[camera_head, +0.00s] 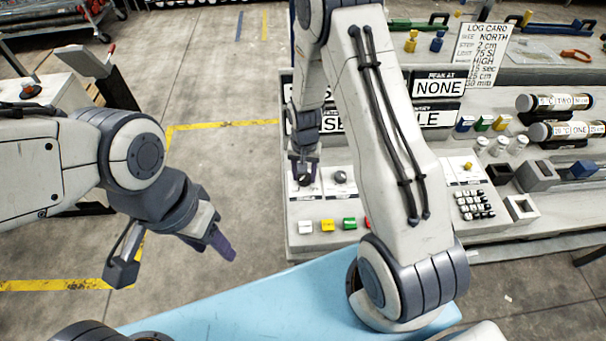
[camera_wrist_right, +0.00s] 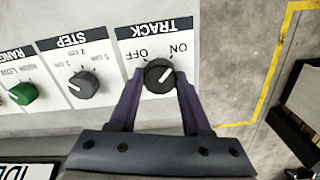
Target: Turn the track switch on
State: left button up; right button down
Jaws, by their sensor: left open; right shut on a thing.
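The track switch is a dark round knob (camera_wrist_right: 158,75) on a white plate lettered TRACK, OFF and ON, upside down in the right wrist view. Its white pointer mark slants to the upper right, toward the ON side. My right gripper (camera_wrist_right: 158,82) has its two purple fingers on either side of the knob, shut on it. In the head view my right gripper (camera_head: 303,163) reaches down over the panel's left end and partly covers the knob. My left gripper (camera_head: 219,240) is open and empty, over the floor left of the panel.
The STEP knob (camera_wrist_right: 83,84) and green RANGE knob (camera_wrist_right: 23,93) sit beside the track switch. White, yellow and green buttons (camera_head: 328,225) line the panel's front. A keypad (camera_head: 473,205) and labelled core tubes (camera_head: 555,102) are at right. A light blue surface (camera_head: 240,300) lies in front.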

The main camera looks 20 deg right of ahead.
aim_at(304, 175)
jog(key=shift+w+r, duration=0.1)
jog(key=shift+w, duration=0.05)
dwell(0.4)
jog(key=shift+c, duration=1.8)
grip_release()
notch_tip(304, 175, up, 10)
jog(key=b, duration=0.1)
jog(key=shift+r+b, duration=0.2)
jog(key=shift+b, duration=0.1)
